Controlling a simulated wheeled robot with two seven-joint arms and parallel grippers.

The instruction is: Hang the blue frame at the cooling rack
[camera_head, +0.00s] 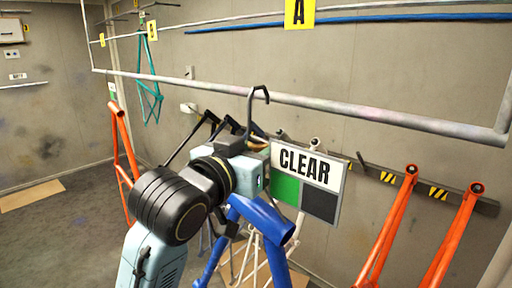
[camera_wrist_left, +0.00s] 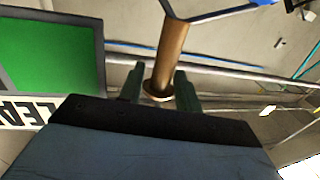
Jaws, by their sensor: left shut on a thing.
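My left gripper (camera_head: 258,146) is shut on a copper-coloured cylindrical grip, which shows between the two fingers in the left wrist view (camera_wrist_left: 168,52). A dark hook (camera_head: 258,93) rises above the gripper, its curved tip just in front of the grey overhead rail in the picture. I cannot tell whether it touches the rail. The blue frame (camera_head: 264,218) shows below the gripper, its thick tube tilted; the arm hides its upper part and how it joins the hook. A wall rack bar with hazard stripes (camera_head: 412,187) holds orange frames (camera_head: 389,228). The right gripper is not in view.
A CLEAR sign (camera_head: 305,168) with green and grey panels stands close right of the gripper. A grey rail (camera_head: 330,106) crosses above. A teal frame (camera_head: 148,92) hangs back left, and an orange frame (camera_head: 122,140) is at left. White frame tubes (camera_head: 252,258) stand low behind the blue frame.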

